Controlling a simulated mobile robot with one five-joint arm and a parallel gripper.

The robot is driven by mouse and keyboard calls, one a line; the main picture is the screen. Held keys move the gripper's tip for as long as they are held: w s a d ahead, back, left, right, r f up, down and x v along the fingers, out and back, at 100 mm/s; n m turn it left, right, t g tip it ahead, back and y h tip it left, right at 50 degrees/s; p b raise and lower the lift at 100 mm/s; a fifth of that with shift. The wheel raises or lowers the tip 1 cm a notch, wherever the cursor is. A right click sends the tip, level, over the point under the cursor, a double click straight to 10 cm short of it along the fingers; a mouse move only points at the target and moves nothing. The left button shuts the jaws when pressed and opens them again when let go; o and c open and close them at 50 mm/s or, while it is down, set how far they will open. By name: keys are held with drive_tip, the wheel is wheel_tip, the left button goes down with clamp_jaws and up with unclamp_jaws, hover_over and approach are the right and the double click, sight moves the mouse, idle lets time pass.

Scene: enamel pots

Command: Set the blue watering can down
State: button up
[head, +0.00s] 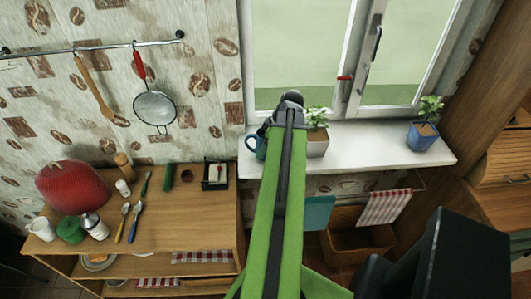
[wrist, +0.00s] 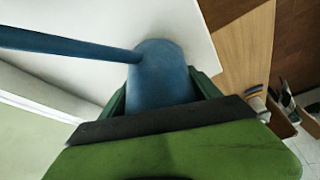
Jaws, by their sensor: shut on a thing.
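The blue watering can (wrist: 163,75) is between the green jaws of my gripper (wrist: 160,88) in the wrist view. My gripper is shut on its body, and its long thin spout (wrist: 65,43) points left over the white windowsill (wrist: 95,85). In the head view part of the blue can (head: 258,149) shows just left of my green arm, at the left end of the windowsill (head: 375,147). My arm hides the rest of it and my gripper there. Whether the can's base touches the sill cannot be told.
A plant in a blue pot (head: 422,134) stands farther right, with bare sill between. A wooden counter (head: 150,215) with kitchen things lies lower left. The window (head: 300,50) is behind.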

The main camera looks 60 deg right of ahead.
drive_tip(key=shift+f, duration=0.8)
drive_tip(key=shift+r, duration=0.2)
drive_tip(key=shift+f, duration=0.15)
drive_tip(key=o, duration=2)
drive_tip(key=shift+s+r+p, duration=0.1)
drive_tip(key=shift+r+p, duration=0.2)
drive_tip(key=shift+r, duration=0.2)
drive_tip(key=p+v, duration=1)
drive_tip(key=v, duration=0.1)
drive_tip(key=shift+s+r+p, duration=0.15)
drive_tip(key=shift+r+p, duration=0.05)
drive_tip(key=shift+p, duration=0.1)
drive_tip(key=shift+f, duration=0.15)
